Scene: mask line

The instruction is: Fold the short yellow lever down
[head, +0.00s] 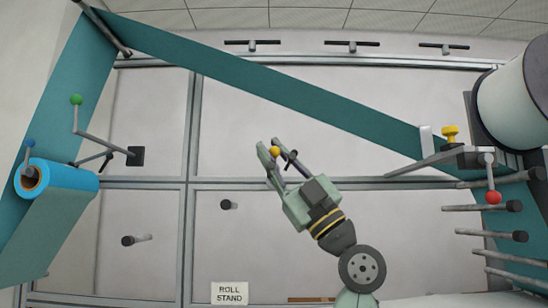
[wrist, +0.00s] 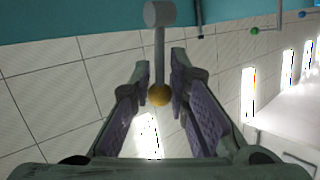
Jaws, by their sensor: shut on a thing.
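The short yellow lever shows as a yellow ball knob (head: 275,152) between my fingertips in the head view, with a dark end piece just to its right. In the wrist view, the yellow ball (wrist: 159,96) sits between my two fingers, and its grey rod runs up to a grey cylindrical hub (wrist: 159,14). My gripper (head: 269,145) is shut on the yellow lever near its ball end. My fingers partly hide the lever in the head view.
A teal web (head: 270,95) slants across above my gripper. A blue roll (head: 65,176) and a green-knobbed lever (head: 76,100) are at left. A red-knobbed lever (head: 493,197), a yellow knob (head: 450,133) and several grey rods are at right. The panel around my gripper is mostly clear.

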